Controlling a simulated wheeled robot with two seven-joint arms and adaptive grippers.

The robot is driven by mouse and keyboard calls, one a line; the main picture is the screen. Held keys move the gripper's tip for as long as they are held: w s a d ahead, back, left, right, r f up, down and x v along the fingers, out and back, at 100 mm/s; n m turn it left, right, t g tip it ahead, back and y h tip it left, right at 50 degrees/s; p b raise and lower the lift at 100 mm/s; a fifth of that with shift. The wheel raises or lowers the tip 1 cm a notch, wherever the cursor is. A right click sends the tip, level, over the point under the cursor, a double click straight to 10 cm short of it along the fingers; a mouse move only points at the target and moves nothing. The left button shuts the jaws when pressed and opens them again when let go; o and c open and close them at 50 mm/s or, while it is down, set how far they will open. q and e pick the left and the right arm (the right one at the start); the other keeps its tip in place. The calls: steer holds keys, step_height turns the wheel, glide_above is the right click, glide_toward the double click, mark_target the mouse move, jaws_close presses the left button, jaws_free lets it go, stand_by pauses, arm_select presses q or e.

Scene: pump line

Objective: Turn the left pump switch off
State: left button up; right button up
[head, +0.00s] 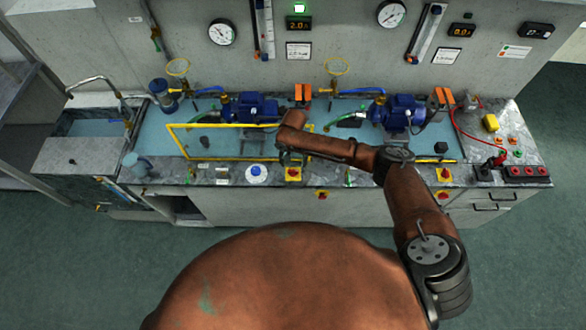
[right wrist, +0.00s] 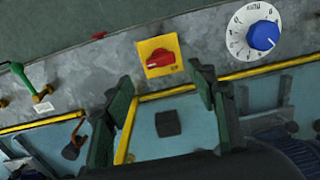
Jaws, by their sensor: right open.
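The left pump switch (head: 293,174) is a red rotary knob on a yellow plate, on the bench's front ledge. It also shows in the right wrist view (right wrist: 160,57), with the knob's long red handle lying roughly across the plate. My right gripper (head: 292,158) is just behind the switch in the head view, fingers pointing down. In the right wrist view my right gripper (right wrist: 162,82) is open, its two dark green fingers apart and empty. The switch lies ahead of and between the fingertips; I see no contact. My left gripper is not in view.
A white dial with a blue knob (head: 256,173) sits beside the switch. A similar red-and-yellow switch (head: 444,175) is farther right. A yellow rail (head: 228,125) frames the tray by the left blue pump (head: 250,107). A green lamp (head: 299,8) is lit above a display.

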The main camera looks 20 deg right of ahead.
mark_target(293, 170)
step_height(293, 170, down, 6)
steer(key=shift+f, duration=0.25)
steer(key=shift+c, duration=0.6)
steer(key=c, duration=1)
steer(key=shift+c, duration=0.2)
